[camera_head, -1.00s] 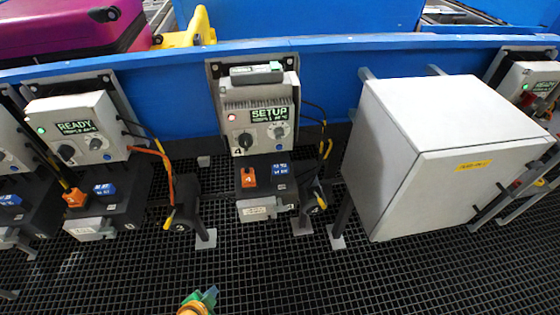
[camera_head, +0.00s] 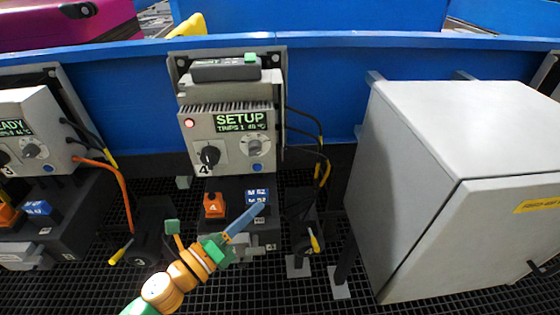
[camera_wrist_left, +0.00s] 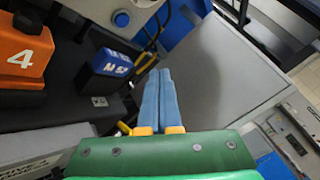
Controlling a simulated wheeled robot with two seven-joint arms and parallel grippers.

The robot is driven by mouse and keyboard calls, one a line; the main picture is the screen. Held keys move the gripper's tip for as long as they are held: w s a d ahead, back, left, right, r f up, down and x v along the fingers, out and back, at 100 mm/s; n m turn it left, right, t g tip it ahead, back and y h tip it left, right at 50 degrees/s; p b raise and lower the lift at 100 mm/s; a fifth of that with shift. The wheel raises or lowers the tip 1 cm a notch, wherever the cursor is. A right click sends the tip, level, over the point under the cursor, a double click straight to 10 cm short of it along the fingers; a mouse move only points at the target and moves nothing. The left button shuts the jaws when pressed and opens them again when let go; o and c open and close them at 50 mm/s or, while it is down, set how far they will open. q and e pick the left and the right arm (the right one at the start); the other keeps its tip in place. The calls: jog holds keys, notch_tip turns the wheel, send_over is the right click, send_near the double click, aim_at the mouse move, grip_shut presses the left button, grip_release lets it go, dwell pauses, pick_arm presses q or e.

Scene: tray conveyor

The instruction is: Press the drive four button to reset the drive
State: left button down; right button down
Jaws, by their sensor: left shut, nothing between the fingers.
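The drive four unit (camera_head: 226,140) is a grey box on the blue frame. Its green display (camera_head: 241,122) reads SETUP, with a second line of small text. A red lamp (camera_head: 189,123) is lit at its upper left. A black knob (camera_head: 209,156) sits beside the number 4, and a blue round button (camera_head: 254,168) is at the lower right. The button also shows in the left wrist view (camera_wrist_left: 121,18). My left gripper (camera_head: 261,206) is shut and empty, its blue fingers below the button and apart from it. In the wrist view the fingertips (camera_wrist_left: 160,72) are together. My right gripper is not in view.
Below the panel are an orange block marked 4 (camera_head: 214,205) and a blue connector block (camera_head: 257,194) near my fingertips. Cables (camera_head: 318,165) hang at the right. A large grey cabinet (camera_head: 430,180) stands further right. Drive three (camera_head: 30,130) is at the left, showing READY.

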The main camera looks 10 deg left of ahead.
aim_at(253, 190)
pick_arm(q)
jog(key=w, duration=0.2)
jog(key=w+a+b, duration=0.1)
jog(key=w, duration=0.3)
jog(key=shift+w+a+r, duration=0.2)
jog(key=shift+w+a, duration=0.2)
jog(key=shift+w+a+r+b, duration=0.1)
jog(key=shift+w+a+b, duration=0.05)
jog(key=shift+w, duration=0.25)
jog(key=shift+w+a+b, duration=0.1)
jog(key=shift+w+b, duration=0.05)
jog(key=shift+w, duration=0.25)
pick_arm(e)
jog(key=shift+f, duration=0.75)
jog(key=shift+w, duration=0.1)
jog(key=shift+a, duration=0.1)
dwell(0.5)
pick_arm(q)
jog(key=shift+w+a, duration=0.1)
jog(key=shift+w, duration=0.3)
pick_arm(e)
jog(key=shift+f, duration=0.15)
